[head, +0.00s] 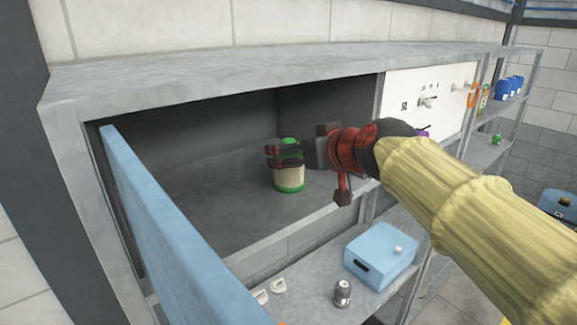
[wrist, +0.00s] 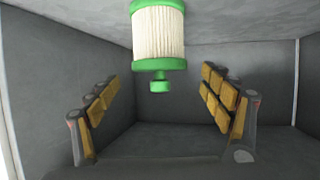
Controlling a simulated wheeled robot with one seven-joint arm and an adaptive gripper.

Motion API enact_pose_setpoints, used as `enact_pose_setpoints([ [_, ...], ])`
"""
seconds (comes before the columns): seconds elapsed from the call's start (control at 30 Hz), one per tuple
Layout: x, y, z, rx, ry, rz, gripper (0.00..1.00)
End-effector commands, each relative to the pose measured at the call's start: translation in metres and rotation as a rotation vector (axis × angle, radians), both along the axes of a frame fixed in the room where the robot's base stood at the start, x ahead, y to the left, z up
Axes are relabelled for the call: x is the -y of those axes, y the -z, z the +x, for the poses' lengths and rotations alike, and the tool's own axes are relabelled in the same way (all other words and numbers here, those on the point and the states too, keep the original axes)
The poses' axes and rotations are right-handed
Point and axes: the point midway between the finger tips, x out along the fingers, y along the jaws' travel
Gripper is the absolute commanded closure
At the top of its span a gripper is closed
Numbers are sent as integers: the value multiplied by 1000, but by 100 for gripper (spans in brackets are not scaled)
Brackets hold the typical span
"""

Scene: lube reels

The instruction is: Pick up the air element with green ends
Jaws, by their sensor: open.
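The air element (head: 289,178) has a pleated cream body and green ends. It stands upright on the floor of the open grey cabinet compartment. In the wrist view it appears upside down, its pleated body (wrist: 158,32) at the top centre and its green knob pointing down. My gripper (head: 284,152) reaches into the compartment, and dark finger parts cover part of the element's upper end in the head view. In the wrist view my gripper (wrist: 160,80) is open, with yellow-padded fingers to left and right and the green knob between them in the picture. I cannot tell whether they touch.
A blue door (head: 175,225) stands open at the left of the compartment. A white panel (head: 428,98) closes the right side. Below, a blue box (head: 380,257) and a small grey container (head: 342,293) stand on a lower shelf. The compartment is otherwise empty around the element.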

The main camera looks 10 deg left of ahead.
Motion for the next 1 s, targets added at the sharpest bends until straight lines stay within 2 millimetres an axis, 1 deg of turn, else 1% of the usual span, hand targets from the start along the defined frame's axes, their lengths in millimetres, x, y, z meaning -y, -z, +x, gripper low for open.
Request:
enact_pose_setpoints([
  [0.2,-14,15,21,-4,-1,-1,20],
  [0.3,-21,19,30,-3,-1,-1,20],
  [0.4,-24,22,34,0,0,-1,20],
  [0.57,-23,22,34,0,0,-1,20],
  [1.0,-23,23,34,0,0,-1,44],
])
